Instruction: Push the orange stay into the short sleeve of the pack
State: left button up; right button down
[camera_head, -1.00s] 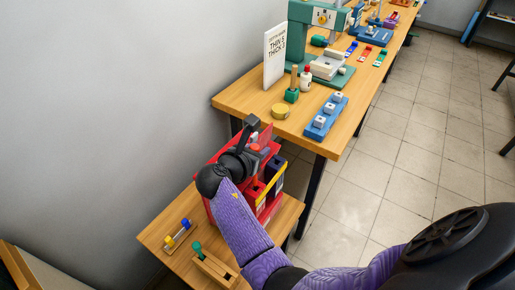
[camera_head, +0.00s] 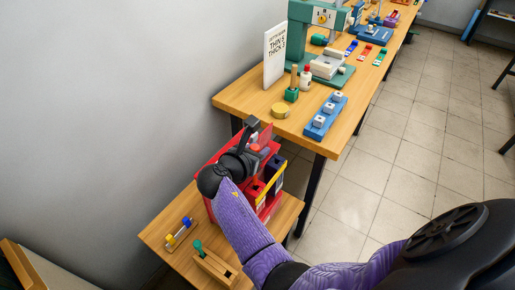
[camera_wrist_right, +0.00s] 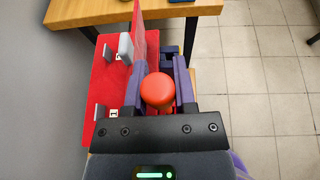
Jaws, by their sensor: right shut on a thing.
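My right gripper (camera_wrist_right: 158,92) is shut on the orange stay (camera_wrist_right: 157,88), whose round orange-red top shows between the two fingers in the right wrist view. In the head view my right gripper (camera_head: 255,149) is over the red pack (camera_head: 213,210) on the low wooden table. The pack has a yellow-edged slot and a dark blue slot on its right side. In the wrist view a red panel (camera_wrist_right: 106,78) with grey tabs and small number labels lies left of the fingers. The stay's lower end and any sleeve mouth under it are hidden. My left gripper is not in view.
The low table (camera_head: 155,237) also holds a blue-and-yellow piece (camera_head: 180,233) and a wooden holder with a green knob (camera_head: 198,246). A longer bench (camera_head: 235,101) behind carries a sign (camera_head: 274,55), a green press and a blue tray (camera_head: 325,116). The wall is close at left.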

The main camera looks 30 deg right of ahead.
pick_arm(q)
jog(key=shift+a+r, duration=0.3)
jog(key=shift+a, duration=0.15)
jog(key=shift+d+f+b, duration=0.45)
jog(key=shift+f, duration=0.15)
pick_arm(e)
jog(key=shift+f, duration=0.95)
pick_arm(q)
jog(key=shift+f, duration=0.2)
pick_arm(e)
jog(key=shift+f, duration=0.3)
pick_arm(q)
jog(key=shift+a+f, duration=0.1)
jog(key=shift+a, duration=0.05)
pick_arm(e)
jog(key=shift+f, duration=0.1)
pick_arm(q)
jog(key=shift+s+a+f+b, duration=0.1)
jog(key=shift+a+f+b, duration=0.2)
jog(key=shift+b, duration=0.2)
pick_arm(e)
jog(key=shift+f, duration=0.45)
pick_arm(q)
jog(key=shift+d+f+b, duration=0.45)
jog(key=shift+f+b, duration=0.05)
jog(key=shift+b, duration=0.05)
pick_arm(e)
jog(key=shift+f, duration=0.85)
